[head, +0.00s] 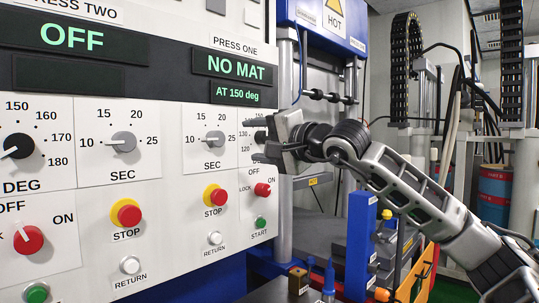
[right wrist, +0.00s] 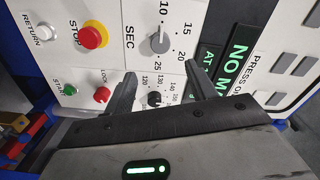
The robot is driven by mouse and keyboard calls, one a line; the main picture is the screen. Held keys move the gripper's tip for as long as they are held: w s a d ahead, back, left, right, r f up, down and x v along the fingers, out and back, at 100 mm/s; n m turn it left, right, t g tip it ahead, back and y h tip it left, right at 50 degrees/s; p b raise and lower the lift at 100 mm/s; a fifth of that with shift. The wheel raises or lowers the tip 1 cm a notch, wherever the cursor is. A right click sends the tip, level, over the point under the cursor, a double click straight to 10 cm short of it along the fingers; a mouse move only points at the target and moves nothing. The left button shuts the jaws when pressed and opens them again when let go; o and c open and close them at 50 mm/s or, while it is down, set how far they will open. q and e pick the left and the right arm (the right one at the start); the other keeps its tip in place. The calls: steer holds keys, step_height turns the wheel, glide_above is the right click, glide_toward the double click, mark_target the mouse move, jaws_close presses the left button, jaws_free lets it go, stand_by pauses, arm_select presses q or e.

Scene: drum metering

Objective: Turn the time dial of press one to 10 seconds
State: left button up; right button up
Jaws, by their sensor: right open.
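The press one time dial (head: 213,138) is a grey knob marked SEC on the white panel. Its pointer is at or close to the 10 mark, on the left. It also shows in the right wrist view (right wrist: 158,42), where its pointer is toward 10. My right gripper (head: 258,140) is open and empty, to the right of this dial. In the right wrist view its fingers (right wrist: 157,72) are either side of the black temperature dial (right wrist: 154,98); I cannot tell whether they touch it. My left gripper is not in view.
The press one display (head: 233,67) reads NO MAT, AT 150 deg. Below the dials are a red stop button (head: 215,195), a red lock switch (head: 262,189), a green start button (head: 261,223) and a return button (head: 215,238). The press two time dial (head: 124,141) is further left.

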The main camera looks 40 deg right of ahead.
steer(key=shift+s+d+b, duration=0.1)
steer(key=shift+s+b, duration=0.3)
steer(key=shift+s, duration=1.25)
